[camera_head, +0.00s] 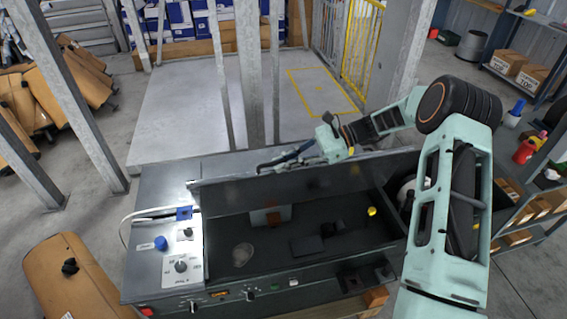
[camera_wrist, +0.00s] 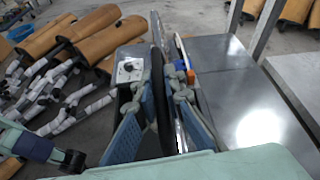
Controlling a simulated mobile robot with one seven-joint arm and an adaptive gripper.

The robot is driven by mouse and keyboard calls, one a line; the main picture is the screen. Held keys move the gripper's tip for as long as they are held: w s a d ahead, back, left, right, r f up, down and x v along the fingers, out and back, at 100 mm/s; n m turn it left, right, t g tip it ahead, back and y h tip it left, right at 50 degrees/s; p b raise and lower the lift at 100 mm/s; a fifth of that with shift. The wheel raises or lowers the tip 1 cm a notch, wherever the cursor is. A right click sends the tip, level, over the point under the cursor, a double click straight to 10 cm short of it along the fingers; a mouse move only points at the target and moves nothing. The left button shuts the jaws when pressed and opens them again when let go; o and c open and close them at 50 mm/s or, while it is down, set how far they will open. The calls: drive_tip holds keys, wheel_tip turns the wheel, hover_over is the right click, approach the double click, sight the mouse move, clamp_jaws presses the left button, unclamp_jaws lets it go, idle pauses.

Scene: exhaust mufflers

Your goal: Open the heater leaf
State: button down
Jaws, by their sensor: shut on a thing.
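The heater leaf (camera_head: 240,192) is a long dark panel along the back edge of the grey heater box (camera_head: 160,185). It stands raised and the box is open in front of it, showing a dark interior. My gripper (camera_head: 275,164) is at the leaf's upper edge, around its middle. In the wrist view, my two blue-grey fingers (camera_wrist: 165,115) stand on either side of the dark leaf (camera_wrist: 158,85), seen edge-on, and are shut on it. The exact contact is partly hidden by the fingers.
A control panel (camera_head: 180,262) with a knob and blue button sits at the box's left. Loose items, including a yellow one (camera_head: 372,211), lie inside. A metal post (camera_head: 249,80) stands behind the leaf. Shelves with boxes (camera_head: 517,68) are at right.

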drive_tip(key=c, duration=2)
unclamp_jaws()
drive_tip(key=shift+d, duration=0.1)
drive_tip(key=v, duration=1.2)
drive_tip(key=shift+w, duration=0.1)
